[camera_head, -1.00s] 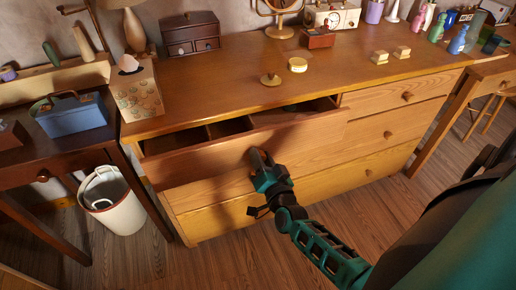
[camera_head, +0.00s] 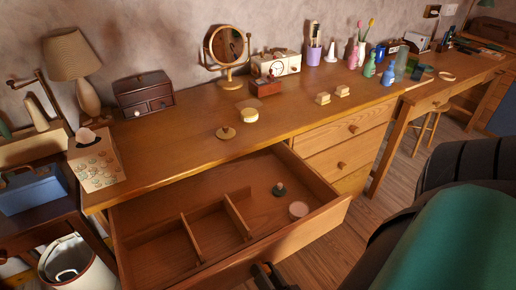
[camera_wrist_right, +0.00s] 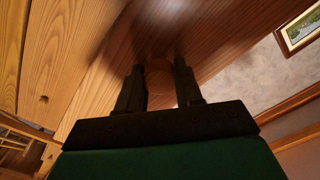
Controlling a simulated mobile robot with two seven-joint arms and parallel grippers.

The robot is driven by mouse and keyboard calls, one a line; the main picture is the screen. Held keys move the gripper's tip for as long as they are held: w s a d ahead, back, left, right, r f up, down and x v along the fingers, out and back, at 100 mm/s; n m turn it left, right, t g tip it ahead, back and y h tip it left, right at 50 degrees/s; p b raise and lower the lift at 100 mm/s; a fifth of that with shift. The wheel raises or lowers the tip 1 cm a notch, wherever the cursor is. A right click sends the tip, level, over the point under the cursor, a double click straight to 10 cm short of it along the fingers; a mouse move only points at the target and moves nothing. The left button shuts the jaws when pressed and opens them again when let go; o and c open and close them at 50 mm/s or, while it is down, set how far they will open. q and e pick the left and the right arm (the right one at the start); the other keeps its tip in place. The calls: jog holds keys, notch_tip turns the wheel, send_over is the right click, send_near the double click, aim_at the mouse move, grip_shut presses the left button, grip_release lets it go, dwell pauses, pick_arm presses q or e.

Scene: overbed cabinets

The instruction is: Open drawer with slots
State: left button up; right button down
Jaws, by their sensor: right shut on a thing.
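The wooden drawer with slots (camera_head: 262,243) is pulled far out of the dresser in the head view. Wooden dividers (camera_head: 238,215) split its inside into compartments. A small dark knobbed item (camera_head: 279,189) and a pale round item (camera_head: 298,210) lie in its right part. My right gripper (camera_head: 268,274) is at the drawer front, mostly cut off by the bottom edge. In the right wrist view, the right gripper (camera_wrist_right: 160,85) is shut on the round wooden knob (camera_wrist_right: 159,76) of the drawer front. My left gripper is not in view.
The dresser top (camera_head: 190,148) holds a mirror (camera_head: 228,52), a small chest (camera_head: 144,95) and a patterned box (camera_head: 97,160). A white bin (camera_head: 70,265) stands at lower left. Closed drawers (camera_head: 345,140) are to the right.

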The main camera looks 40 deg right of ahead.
jog(key=shift+s+a, duration=0.1)
jog(key=shift+s, duration=0.25)
jog(key=c, duration=0.7)
grip_release()
jog(key=shift+c, duration=0.2)
jog(key=v, duration=0.7)
jog(key=shift+s, duration=0.25)
